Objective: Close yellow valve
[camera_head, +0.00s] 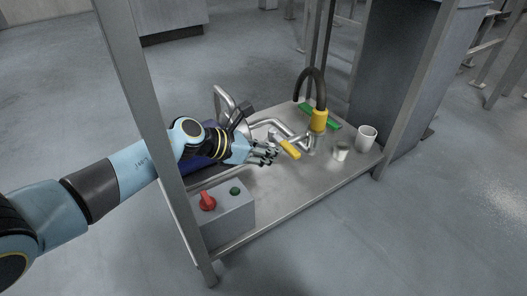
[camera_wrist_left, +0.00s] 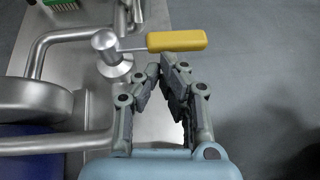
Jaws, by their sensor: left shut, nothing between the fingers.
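The yellow valve (camera_head: 289,151) has a yellow handle on a metal stem, fixed to silver pipework on the metal shelf. In the left wrist view its yellow handle (camera_wrist_left: 177,41) points right from the round valve body (camera_wrist_left: 106,45). My left gripper (camera_head: 272,154) is shut and empty, close beside the valve. In the left wrist view the fingertips of my left gripper (camera_wrist_left: 166,68) are just below the handle; I cannot tell whether they touch it. My right gripper is not in view.
A grey control box (camera_head: 223,212) with a red knob and green button stands at the shelf's front left. A black hose with a yellow collar (camera_head: 319,121), a white mug (camera_head: 366,138) and a small metal cup (camera_head: 341,151) stand right. Metal posts (camera_head: 150,130) frame the shelf (camera_head: 297,190).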

